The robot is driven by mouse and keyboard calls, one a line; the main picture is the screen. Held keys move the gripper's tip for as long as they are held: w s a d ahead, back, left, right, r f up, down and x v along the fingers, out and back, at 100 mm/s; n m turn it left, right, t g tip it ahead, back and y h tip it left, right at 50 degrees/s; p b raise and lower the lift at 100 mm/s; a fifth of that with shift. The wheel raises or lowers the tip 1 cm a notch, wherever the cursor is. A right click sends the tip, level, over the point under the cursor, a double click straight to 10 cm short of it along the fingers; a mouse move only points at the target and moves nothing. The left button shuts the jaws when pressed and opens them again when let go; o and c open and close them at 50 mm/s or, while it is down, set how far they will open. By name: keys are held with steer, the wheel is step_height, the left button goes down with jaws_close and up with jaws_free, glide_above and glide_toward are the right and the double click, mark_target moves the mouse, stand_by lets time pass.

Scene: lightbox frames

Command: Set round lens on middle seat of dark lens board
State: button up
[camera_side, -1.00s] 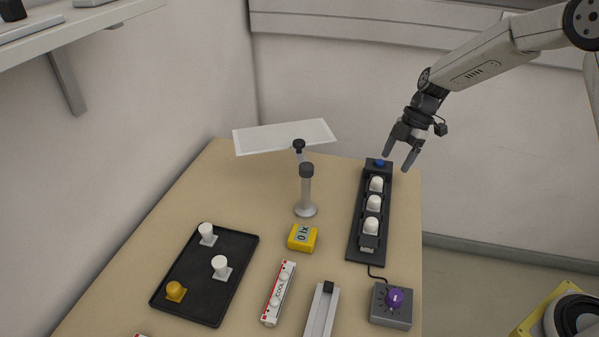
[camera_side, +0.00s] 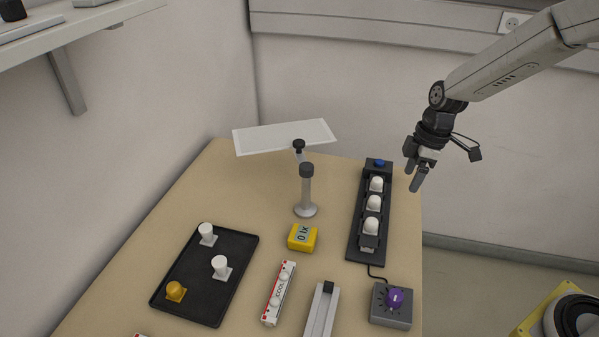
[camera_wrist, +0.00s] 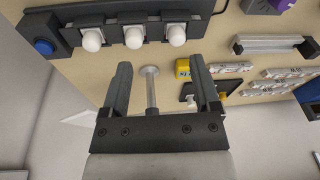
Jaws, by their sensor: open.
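The dark lens board (camera_side: 356,236) lies at the right of the table. White round lenses sit on its seats in a row, with one on the middle seat (camera_side: 373,202). The board also shows at the top of the wrist view (camera_wrist: 105,24), with the middle lens (camera_wrist: 134,38) among the row. My gripper (camera_side: 413,176) is open and empty. It hangs in the air to the right of the board's far end, apart from it. Its two fingers also show in the wrist view (camera_wrist: 162,82) with nothing between them.
A blue button (camera_side: 379,163) is at the board's far end; a grey box with a purple knob (camera_side: 392,305) is at its near end. A post (camera_side: 306,190), yellow meter (camera_side: 302,238) and white panel (camera_side: 285,137) stand left. A black tray (camera_side: 206,290) holds several pieces.

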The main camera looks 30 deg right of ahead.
steer(key=s+a+m+t+h, duration=0.2)
steer(key=s+m, duration=0.8)
steer(key=s, duration=0.2)
steer(key=shift+a+f+m, duration=0.15)
steer(key=shift+a+m, duration=0.1)
steer(key=shift+m, duration=0.05)
